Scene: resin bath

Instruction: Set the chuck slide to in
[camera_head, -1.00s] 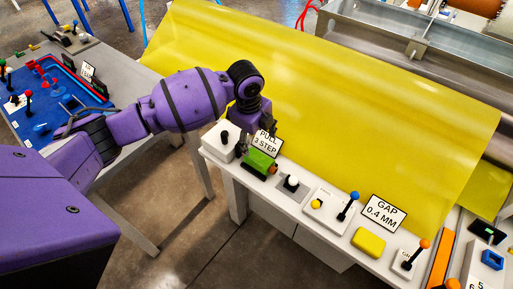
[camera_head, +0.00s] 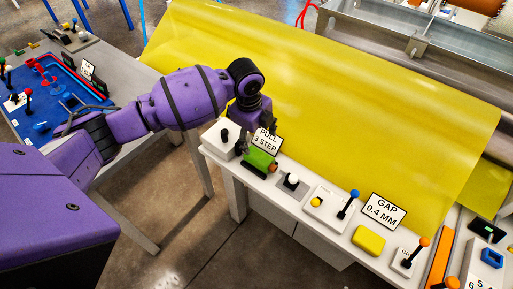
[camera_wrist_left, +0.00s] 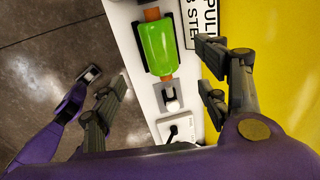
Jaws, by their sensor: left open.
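No label naming the chuck slide can be read. A green block with orange ends (camera_head: 260,161) sits in a dark holder on the white shelf, by the "PULL 3 STEP" sign (camera_head: 266,141). It also shows in the left wrist view (camera_wrist_left: 157,50). My left gripper (camera_head: 256,143) is over the shelf beside this block. In the left wrist view its fingers (camera_wrist_left: 165,78) are spread wide with nothing between them, and a white knob (camera_wrist_left: 172,103) lies below the gap. A white box with a black knob (camera_head: 222,138) stands left of the green block. My right gripper is not in view.
Along the shelf stand a white knob on a grey base (camera_head: 291,182), a blue-tipped lever (camera_head: 348,203), a yellow block (camera_head: 369,241) and an orange-tipped lever (camera_head: 417,251). The "GAP 0.4 MM" sign (camera_head: 384,211) and a yellow sheet (camera_head: 340,110) rise behind.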

